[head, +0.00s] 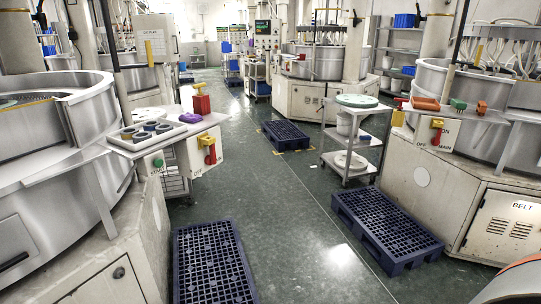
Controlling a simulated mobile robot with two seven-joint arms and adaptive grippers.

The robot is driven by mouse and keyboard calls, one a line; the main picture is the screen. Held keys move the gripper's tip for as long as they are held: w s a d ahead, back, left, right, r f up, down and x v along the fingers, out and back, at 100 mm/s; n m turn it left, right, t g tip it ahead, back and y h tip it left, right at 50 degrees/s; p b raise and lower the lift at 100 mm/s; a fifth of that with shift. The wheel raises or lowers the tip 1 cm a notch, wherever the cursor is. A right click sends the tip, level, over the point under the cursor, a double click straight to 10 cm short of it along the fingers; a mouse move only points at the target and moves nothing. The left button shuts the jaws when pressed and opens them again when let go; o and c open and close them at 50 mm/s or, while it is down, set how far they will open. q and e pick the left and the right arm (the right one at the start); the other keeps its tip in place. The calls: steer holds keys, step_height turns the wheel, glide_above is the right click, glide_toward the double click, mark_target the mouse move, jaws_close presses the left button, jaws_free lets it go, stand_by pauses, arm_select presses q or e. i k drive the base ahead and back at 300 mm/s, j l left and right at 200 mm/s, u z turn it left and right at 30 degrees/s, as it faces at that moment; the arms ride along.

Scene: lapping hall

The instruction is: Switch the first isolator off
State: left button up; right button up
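Two isolators with red handles on yellow plates are in the head view; I cannot tell which is the first. One isolator (209,149) is on a pale box at the end of the left machine's shelf, its red handle roughly upright. The other isolator (437,131) is on a pale panel of the right machine, with ON, OFF and MAIN lettering around it. Its red handle looks roughly upright, perhaps slightly tilted. Both are too small to read the exact setting.
A tray with dark rings (149,131) and a red container (201,101) sit on the left shelf. Dark blue pallets lie on the floor at left (213,262), right (388,226) and further back (286,135). A trolley (349,163) stands right of the clear green aisle (275,215).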

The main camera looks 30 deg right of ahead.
mark_target(211, 160)
steer(key=z, duration=0.5)
steer(key=u, duration=0.4)
steer(key=i+l+u, duration=0.2)
steer(key=l+u, duration=0.2)
steer(key=l, duration=0.15)
steer(key=l+u, duration=0.2)
steer(key=l, duration=0.15)
steer(key=i+l+u, duration=0.15)
steer(key=l, duration=0.5)
steer(key=l+u, duration=0.1)
steer(key=l, duration=0.5)
steer(key=i+l+u, duration=0.15)
steer(key=l, duration=2.75)
steer(key=i+u, duration=0.05)
